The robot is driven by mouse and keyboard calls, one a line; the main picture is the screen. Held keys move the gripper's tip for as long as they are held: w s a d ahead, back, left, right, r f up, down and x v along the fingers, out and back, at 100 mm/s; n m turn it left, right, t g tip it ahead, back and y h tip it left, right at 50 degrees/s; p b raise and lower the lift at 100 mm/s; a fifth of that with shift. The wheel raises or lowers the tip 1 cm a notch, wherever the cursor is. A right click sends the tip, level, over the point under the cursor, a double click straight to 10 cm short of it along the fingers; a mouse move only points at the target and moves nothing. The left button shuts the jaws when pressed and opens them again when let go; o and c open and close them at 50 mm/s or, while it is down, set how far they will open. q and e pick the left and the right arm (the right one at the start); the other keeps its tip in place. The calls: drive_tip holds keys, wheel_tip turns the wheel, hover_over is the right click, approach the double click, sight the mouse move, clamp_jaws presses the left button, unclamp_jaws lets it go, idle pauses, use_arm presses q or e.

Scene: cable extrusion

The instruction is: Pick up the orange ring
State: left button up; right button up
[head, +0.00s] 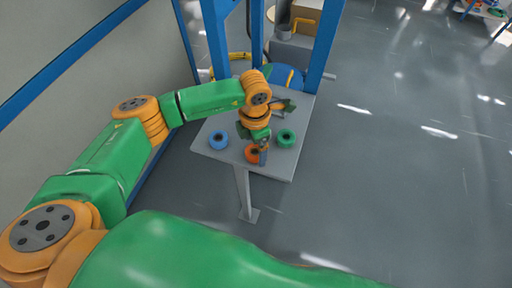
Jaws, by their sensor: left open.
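The orange ring (252,153) lies on a small grey table (222,163), between a blue ring (218,140) and a green ring (286,138). My left gripper (263,158) points down at the orange ring and is open. Its fingers cover the ring's right part, and I cannot tell whether they touch it. My right gripper is not in the picture.
The table stands on a single leg with a foot plate (249,215). A blue frame (328,45) with a machine and a cardboard box (305,14) rises behind it. The floor (410,170) to the right is clear.

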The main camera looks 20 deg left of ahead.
use_arm(q)
drive_tip(key=shift+w+a+f, duration=0.1)
drive_tip(key=shift+w+f, duration=0.05)
drive_tip(key=shift+f, duration=0.6)
drive_tip(key=shift+r, duration=0.1)
drive_tip(key=c, duration=1.4)
